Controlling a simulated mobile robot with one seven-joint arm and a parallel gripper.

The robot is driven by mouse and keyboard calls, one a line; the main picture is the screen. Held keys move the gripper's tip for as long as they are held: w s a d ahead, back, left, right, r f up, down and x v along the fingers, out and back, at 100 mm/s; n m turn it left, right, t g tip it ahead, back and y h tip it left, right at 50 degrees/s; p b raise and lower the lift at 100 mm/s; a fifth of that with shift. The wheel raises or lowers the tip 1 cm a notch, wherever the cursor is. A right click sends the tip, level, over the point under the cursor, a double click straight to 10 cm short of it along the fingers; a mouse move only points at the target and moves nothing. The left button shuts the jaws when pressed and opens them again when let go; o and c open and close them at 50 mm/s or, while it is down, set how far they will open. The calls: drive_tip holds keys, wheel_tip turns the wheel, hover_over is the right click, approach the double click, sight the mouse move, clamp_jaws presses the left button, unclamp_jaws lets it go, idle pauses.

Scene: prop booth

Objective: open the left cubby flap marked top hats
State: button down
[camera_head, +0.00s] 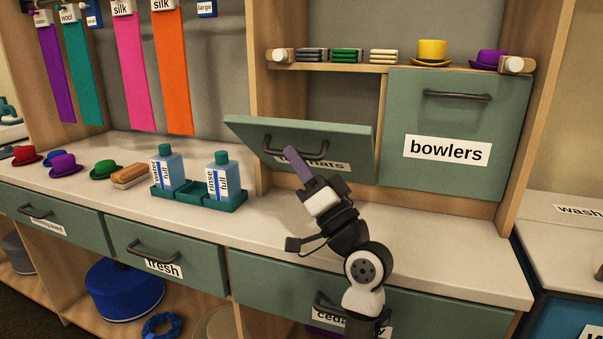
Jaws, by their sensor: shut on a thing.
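The left cubby flap (348,144) is a green panel tilted outward, its upper edge leaning forward, with part of the cubby showing above it. Its white label (335,165) is partly hidden by my gripper; the letters "hats" show. A dark bar handle (318,141) runs across the flap above the label. My gripper (291,152) reaches up from the lower right and is shut on this handle, near its middle. The exact contact is hidden by the fingers. The right flap (448,178), marked "bowlers", is closed.
A green tray (195,198) with two blue bottles stands on the counter, left of my arm. A brush (130,176) and several small hats lie further left. A shelf above the flaps holds folded cloths, a yellow hat (432,50) and a purple hat. The counter's right side (450,255) is clear.

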drive_tip(key=shift+s+a+f+b, duration=0.1)
drive_tip(key=shift+s+f+b, duration=0.2)
drive_tip(key=shift+f+b, duration=0.5)
drive_tip(key=shift+s+a+f+b, duration=0.1)
drive_tip(key=shift+s+f+b, duration=0.2)
drive_tip(key=shift+f+b, duration=0.5)
drive_tip(key=shift+s+a+f+b, duration=0.1)
drive_tip(key=shift+s+f+b, duration=0.2)
drive_tip(key=shift+f+b, duration=0.5)
drive_tip(key=shift+f, duration=0.2)
drive_tip(key=c, duration=1.6)
unclamp_jaws()
drive_tip(key=shift+w+d, duration=0.1)
drive_tip(key=shift+o, duration=0.6)
drive_tip(key=s+d+b, duration=0.1)
drive_tip(key=s+d, duration=0.8)
drive_tip(key=shift+s+f+b, duration=0.35)
